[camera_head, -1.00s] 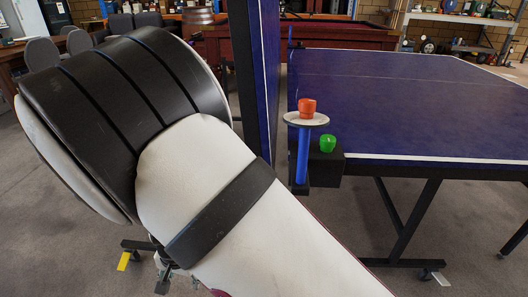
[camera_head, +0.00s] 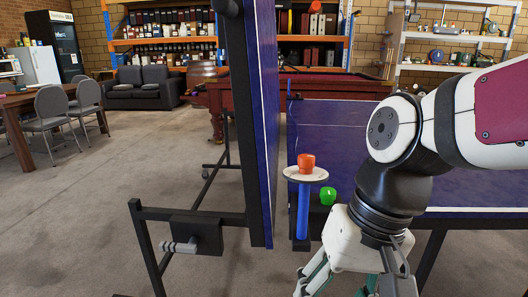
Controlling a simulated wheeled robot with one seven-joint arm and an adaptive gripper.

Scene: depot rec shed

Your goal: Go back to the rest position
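My arm is folded on the right side and points downward. What looks like my gripper (camera_head: 338,282) is at the bottom, partly cut off by the frame edge, so its fingertips and opening cannot be judged. It hangs below the table edge, in front of the table-tennis table (camera_head: 330,131). I see nothing held in the part that shows.
An orange object (camera_head: 306,163) sits on a round white plate (camera_head: 293,174) on a blue post (camera_head: 303,207). A green object (camera_head: 328,196) sits beside it. The upright blue table half (camera_head: 262,120) stands left of them.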

